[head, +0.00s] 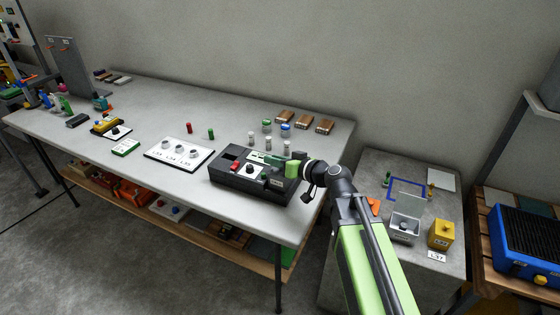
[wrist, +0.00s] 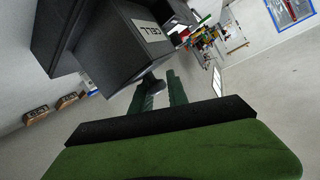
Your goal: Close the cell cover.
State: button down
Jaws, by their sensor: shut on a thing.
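The dark instrument box (head: 225,181) stands near the right end of the long table in the head view. It has a red part, a round knob and pale labels on top. In the wrist view a dark cover (wrist: 125,50) with a white label reading "CELL" fills the upper left. My gripper (head: 272,160) reaches over the right part of the box from the right. In the wrist view its green fingers (wrist: 160,92) are shut on a small dark handle (wrist: 152,84) below the cover. The cover looks tilted in this view; how far open it is, I cannot tell.
Several small vials (head: 266,126) and brown blocks (head: 285,116) stand behind the box. A white panel (head: 180,153) with round sockets lies to its left. A side table (head: 440,262) at the right holds a grey tray and a yellow block.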

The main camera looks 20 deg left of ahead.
jog(key=shift+s+f, duration=0.25)
jog(key=shift+s, duration=0.15)
jog(key=c, duration=1.3)
grip_release()
jog(key=shift+s, duration=0.1)
jog(key=shift+d, duration=0.15)
jog(key=shift+d, duration=0.1)
